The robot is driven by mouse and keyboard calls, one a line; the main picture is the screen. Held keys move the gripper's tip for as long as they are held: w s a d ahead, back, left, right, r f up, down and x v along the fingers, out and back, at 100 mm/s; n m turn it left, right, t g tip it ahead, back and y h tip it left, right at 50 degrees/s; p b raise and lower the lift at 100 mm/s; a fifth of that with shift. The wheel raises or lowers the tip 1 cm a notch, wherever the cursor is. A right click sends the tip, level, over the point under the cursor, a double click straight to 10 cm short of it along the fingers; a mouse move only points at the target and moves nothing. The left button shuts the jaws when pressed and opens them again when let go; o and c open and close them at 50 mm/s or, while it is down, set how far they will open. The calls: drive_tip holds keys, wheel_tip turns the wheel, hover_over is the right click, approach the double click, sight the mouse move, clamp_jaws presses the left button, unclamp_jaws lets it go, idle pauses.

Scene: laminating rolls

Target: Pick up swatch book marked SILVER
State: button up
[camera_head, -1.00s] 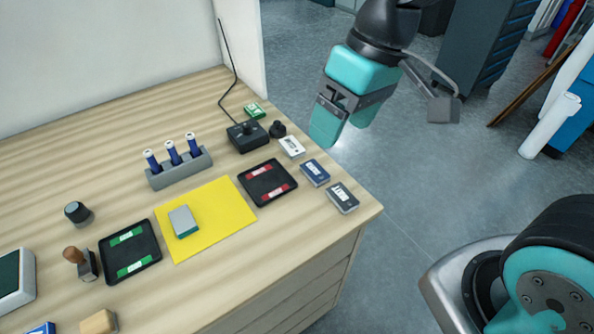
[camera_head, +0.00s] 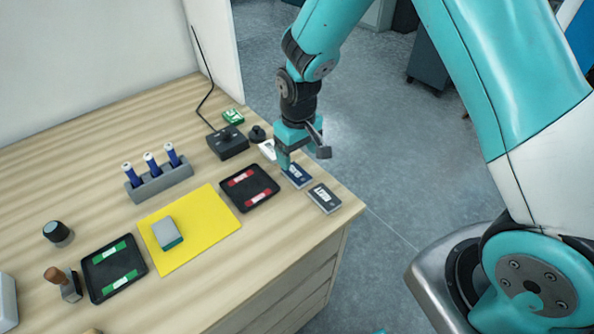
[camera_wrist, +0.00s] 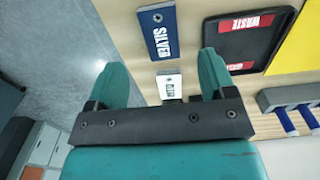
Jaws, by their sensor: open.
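The swatch book marked SILVER is dark blue with a white label; it lies flat near the table's right edge in the head view (camera_head: 298,177). In the wrist view, the SILVER book (camera_wrist: 158,34) lies just beyond my fingertips, its label readable. My gripper (camera_head: 284,166) is open and empty above the table, its fingers partly covering the book's left end in the head view. In the wrist view, my gripper (camera_wrist: 163,64) has its two fingers spread, with a white swatch book (camera_wrist: 170,86) showing in the gap below them.
A black WASTE tray (camera_head: 249,205) with red labels is left of the SILVER book. A black control box (camera_head: 228,143) stands behind. The yellow mat (camera_head: 205,232) is further left.

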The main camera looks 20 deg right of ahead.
sight(296, 173)
drive_tip(key=shift+w+a+f+p, duration=0.15)
drive_tip(key=shift+f+p, duration=0.5)
drive_tip(key=shift+f, duration=1.05)
drive_tip(key=shift+w+f+p, duration=0.15)
drive_tip(key=shift+f+p, duration=0.45)
drive_tip(key=shift+f, duration=1.1)
drive_tip(key=shift+c, duration=0.2)
drive_tip(key=c, duration=1)
